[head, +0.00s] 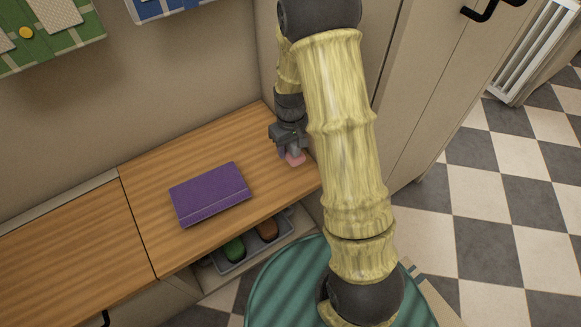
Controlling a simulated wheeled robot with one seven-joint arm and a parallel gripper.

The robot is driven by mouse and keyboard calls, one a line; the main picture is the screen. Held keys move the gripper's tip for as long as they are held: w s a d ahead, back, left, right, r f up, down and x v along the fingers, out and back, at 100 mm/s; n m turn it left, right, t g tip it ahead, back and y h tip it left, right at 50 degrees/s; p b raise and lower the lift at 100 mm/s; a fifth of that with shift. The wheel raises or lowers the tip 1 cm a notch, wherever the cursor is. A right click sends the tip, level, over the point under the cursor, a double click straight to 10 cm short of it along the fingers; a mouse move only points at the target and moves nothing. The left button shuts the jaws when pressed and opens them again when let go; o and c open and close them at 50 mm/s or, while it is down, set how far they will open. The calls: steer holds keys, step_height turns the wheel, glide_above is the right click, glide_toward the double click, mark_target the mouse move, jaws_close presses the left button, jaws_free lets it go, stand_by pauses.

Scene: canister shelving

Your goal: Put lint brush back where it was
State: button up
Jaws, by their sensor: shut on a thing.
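My gripper (288,143) is at the right end of the wooden counter top, close to the tall cabinet side. It is shut on a small pink thing (295,160), which I take to be the lint brush. The pink thing is low over the counter top or touching it; I cannot tell which. The fingers cover much of it, so its full shape is hidden.
A purple book-like case (209,194) lies on the wooden counter (143,185), left of my gripper. Below the front edge, a grey tray (226,267) holds a green item (234,248) and a brown item (268,229). The counter's left part is clear.

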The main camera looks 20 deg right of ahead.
steer(key=b, duration=0.1)
glide_above(290, 170)
step_height(290, 170, down, 5)
steer(key=shift+s+r, duration=0.1)
steer(key=shift+f+b, duration=0.85)
steer(key=shift+f, duration=1)
steer(key=shift+f, duration=0.1)
steer(key=o, duration=0.9)
step_height(290, 170, up, 12)
steer(key=p, duration=0.4)
steer(key=shift+p, duration=0.3)
